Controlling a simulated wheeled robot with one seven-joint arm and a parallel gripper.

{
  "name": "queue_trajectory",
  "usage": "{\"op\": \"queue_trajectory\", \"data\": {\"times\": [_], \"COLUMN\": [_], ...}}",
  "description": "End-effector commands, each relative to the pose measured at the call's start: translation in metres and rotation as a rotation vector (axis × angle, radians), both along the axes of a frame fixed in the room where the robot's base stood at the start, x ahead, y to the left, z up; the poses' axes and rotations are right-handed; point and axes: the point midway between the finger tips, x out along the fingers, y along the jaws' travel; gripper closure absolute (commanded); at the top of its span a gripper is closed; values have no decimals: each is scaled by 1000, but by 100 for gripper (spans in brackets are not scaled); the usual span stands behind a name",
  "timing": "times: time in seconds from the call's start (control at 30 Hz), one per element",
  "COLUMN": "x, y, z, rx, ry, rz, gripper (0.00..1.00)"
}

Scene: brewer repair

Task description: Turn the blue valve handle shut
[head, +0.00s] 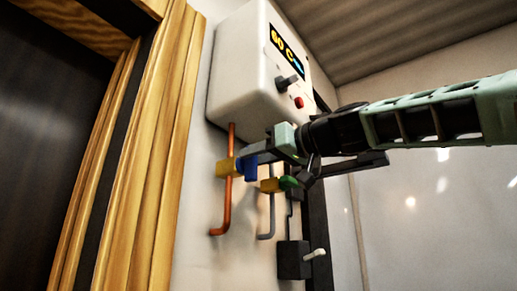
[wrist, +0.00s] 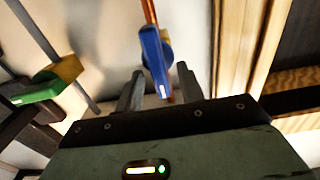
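The blue valve handle (head: 250,171) is joined to a yellow valve body (head: 226,167) on a copper pipe (head: 227,200) below the white heater. In the wrist view the blue handle (wrist: 154,60) reaches toward my camera between the two grey fingers. My gripper (wrist: 160,74) is open, with one finger on each side of the handle. I cannot tell whether either finger touches it. In the head view my gripper (head: 246,158) comes in from the right at the handle and covers part of it. The valve body is mostly hidden in the wrist view.
A green handle (head: 289,183) on a second yellow valve (head: 269,185) sits close by to the right, under my gripper. The white heater (head: 250,75) with a display, knob and red button hangs above. A dark box (head: 292,260) is lower right. Wooden door trim (head: 165,150) stands left.

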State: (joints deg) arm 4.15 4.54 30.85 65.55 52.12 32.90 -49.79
Motion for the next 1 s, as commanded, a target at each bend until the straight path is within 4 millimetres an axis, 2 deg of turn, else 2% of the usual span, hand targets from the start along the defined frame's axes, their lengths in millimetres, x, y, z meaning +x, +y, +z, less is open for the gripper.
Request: {"op": "queue_trajectory", "data": {"times": [0.23, 0.37, 0.4, 0.77, 1.0], "x": [1, 0, 0, 1, 2], "y": [0, 0, 0, 0, -1], "z": [-1, 0, 0, 0, -2], "rx": [0, 0, 0, 24, 110], "ry": [0, 0, 0, 29, 139], "rz": [0, 0, 0, 0, 0], "gripper": [62, 98, 100, 100, 100]}}
